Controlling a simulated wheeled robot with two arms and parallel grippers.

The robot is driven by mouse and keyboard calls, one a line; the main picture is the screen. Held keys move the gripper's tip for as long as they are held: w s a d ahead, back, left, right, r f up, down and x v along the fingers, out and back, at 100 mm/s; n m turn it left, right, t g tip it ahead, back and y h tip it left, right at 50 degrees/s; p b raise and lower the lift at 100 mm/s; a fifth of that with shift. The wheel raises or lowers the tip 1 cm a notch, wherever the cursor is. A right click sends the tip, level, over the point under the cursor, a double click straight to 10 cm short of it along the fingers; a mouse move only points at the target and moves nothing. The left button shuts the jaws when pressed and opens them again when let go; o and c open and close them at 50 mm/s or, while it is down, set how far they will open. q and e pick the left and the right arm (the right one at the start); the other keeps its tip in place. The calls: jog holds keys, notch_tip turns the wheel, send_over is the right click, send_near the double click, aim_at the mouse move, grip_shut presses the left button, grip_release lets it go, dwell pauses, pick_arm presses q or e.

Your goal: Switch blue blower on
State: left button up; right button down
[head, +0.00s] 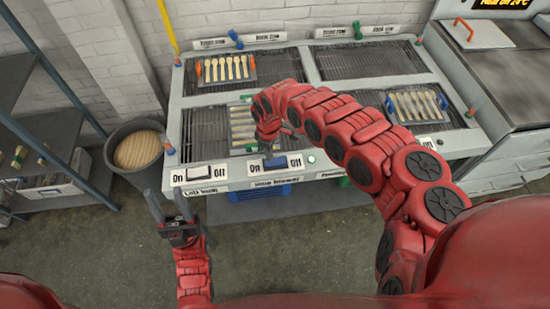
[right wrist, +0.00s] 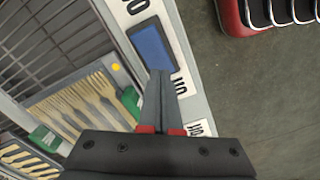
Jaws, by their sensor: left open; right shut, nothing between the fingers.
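A blue rocker switch (head: 275,163) sits on a white plate between the words On and Off, on the front edge of the press table. It also shows in the right wrist view (right wrist: 152,47). My right gripper (right wrist: 160,73) is shut and empty, its fingertips at the near edge of the blue switch; I cannot tell whether they touch it. In the head view the right gripper (head: 271,150) is just above the switch, partly hidden by its own wrist. A blue object (head: 262,192) shows under the table below the switch. My left gripper (head: 169,207) is open and empty, left of the table front.
A white On/Off switch (head: 199,173) is to the left on the same edge. Trays of wooden spoons and forks (head: 226,69) lie on the grated table. A bin (head: 137,148) and a shelf (head: 60,135) stand at the left. Floor in front is clear.

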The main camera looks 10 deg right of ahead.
notch_tip(320, 180, up, 5)
jog(key=p, duration=0.3)
jog(key=shift+r+p, duration=0.1)
jog(key=shift+p, duration=0.3)
